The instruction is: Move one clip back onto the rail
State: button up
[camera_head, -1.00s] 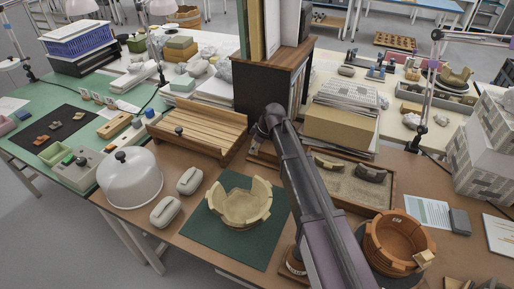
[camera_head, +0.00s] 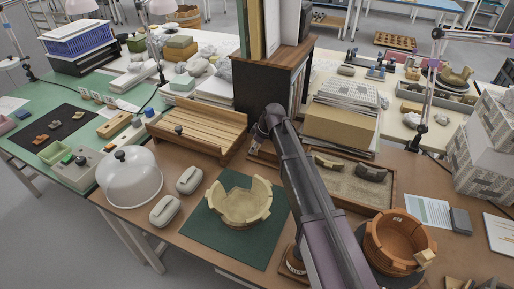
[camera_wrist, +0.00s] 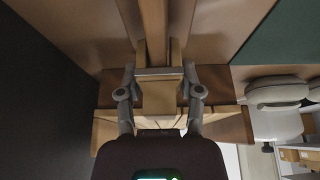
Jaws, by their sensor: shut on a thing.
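In the wrist view my gripper (camera_wrist: 160,93) has its two grey fingers closed on a pale wooden clip (camera_wrist: 160,98). A long wooden bar, which looks like the rail (camera_wrist: 155,30), runs up from the clip. I cannot tell whether the clip is seated on it or only in line with it. Another light wooden clip (camera_head: 425,257) sits on the front right rim of the orange pot (camera_head: 395,243).
A cream broken pot (camera_head: 240,204) stands on a green mat (camera_head: 197,232). Two pale lidded objects (camera_head: 189,180) and a clear dome (camera_head: 128,182) are to its left. A slatted wooden rack (camera_head: 205,125), a dark cabinet (camera_head: 262,90) and a sand tray (camera_head: 350,187) surround the arm.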

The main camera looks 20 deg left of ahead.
jog(key=o, duration=0.8)
jog(key=shift+o, duration=0.2)
